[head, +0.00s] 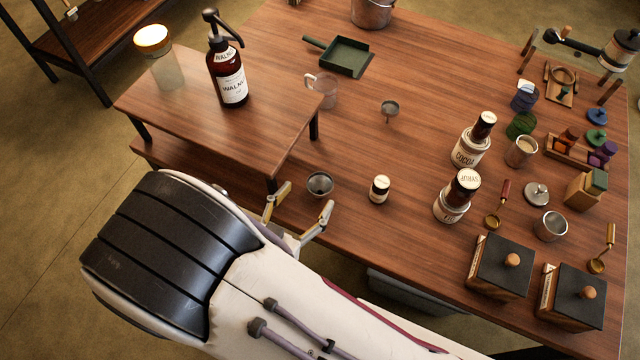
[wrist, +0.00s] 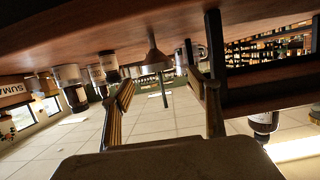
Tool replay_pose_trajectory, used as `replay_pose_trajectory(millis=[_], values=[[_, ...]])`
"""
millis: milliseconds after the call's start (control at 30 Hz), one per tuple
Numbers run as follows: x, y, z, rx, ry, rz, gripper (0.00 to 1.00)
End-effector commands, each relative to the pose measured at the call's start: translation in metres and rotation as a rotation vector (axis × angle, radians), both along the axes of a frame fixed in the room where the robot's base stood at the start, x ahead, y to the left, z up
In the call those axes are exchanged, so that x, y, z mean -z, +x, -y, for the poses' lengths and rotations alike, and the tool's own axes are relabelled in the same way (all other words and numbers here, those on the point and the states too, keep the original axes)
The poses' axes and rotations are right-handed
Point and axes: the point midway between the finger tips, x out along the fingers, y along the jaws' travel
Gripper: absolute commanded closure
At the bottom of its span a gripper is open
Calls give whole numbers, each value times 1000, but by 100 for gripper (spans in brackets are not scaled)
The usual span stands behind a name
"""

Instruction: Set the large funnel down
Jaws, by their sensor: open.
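The wrist view is upside down, with the tabletop along the top. A smaller funnel (head: 390,107) stands farther back.
A raised wooden shelf (head: 190,125) with a pump bottle (head: 228,75) and a capped jar (head: 160,55) is close on the left. A small white-labelled jar (head: 379,189) stands right of the funnel. A glass mug (head: 324,90) is behind. Bottles and boxes crowd the right.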

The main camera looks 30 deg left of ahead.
Motion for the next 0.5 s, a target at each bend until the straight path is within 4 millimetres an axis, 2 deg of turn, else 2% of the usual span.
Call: replay_pose_trajectory(millis=[200, 500], values=[[4, 13, 1, 1, 0, 0, 40], [5, 15, 0, 0, 0, 0, 40]])
